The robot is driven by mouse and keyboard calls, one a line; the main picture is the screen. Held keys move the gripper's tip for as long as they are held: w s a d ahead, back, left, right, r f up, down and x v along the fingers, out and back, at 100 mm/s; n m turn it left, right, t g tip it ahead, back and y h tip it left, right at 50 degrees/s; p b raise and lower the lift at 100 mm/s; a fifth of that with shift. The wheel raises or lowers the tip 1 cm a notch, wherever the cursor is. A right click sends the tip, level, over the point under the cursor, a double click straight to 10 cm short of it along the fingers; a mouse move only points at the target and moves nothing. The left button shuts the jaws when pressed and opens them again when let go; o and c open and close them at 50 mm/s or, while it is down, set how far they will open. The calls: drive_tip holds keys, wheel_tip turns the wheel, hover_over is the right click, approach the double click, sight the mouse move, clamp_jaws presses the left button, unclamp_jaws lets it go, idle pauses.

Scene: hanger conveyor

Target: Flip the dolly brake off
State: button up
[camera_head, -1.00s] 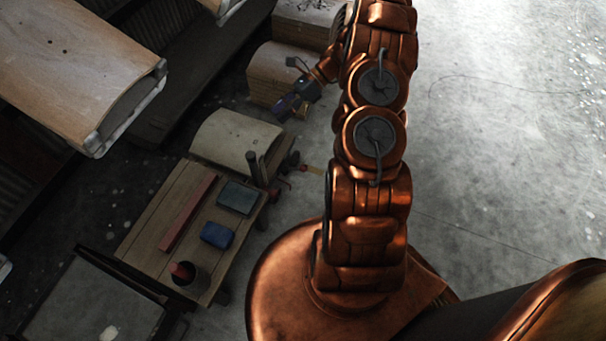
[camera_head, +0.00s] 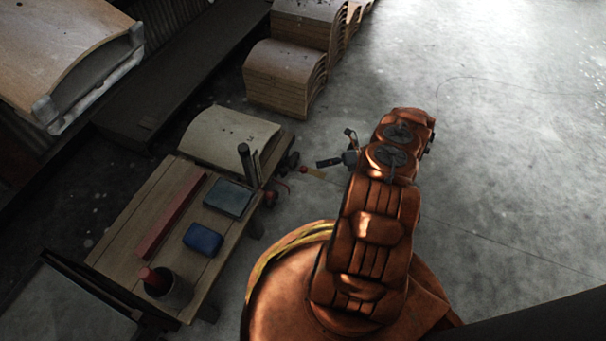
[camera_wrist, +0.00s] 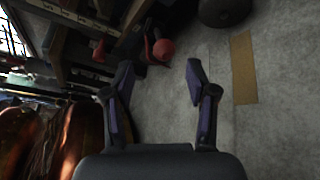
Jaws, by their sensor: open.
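A red ball knob (camera_head: 303,170) shows low at the right side of the wooden bench or dolly (camera_head: 150,205), close to dark wheel-like parts (camera_head: 289,162). A second red part (camera_head: 281,194) is just below it. In the wrist view a round red knob (camera_wrist: 163,49) on a dark arm is ahead of my gripper, and another red part (camera_wrist: 99,52) is to its left. I cannot tell which one is the brake. My gripper (camera_wrist: 158,76) is open and empty, with the knob beyond its fingers. In the head view my gripper (camera_head: 338,150) is right of the knob, apart from it.
A curved panel (camera_head: 230,137) lies behind. Stacked wooden panels (camera_head: 285,75) stand further back. The floor (camera_head: 500,180) at right is clear.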

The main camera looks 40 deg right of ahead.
sight(303, 170)
drive_tip(key=shift+f+b+x, duration=0.15)
drive_tip(key=shift+b+x, duration=0.65)
drive_tip(key=shift+x, duration=1.1)
drive_tip(key=shift+f+b+x, duration=0.15)
drive_tip(key=shift+b+x, duration=0.6)
drive_tip(key=shift+x, duration=1.2)
drive_tip(key=shift+d, duration=0.1)
drive_tip(key=shift+c, duration=0.4)
clamp_jaws()
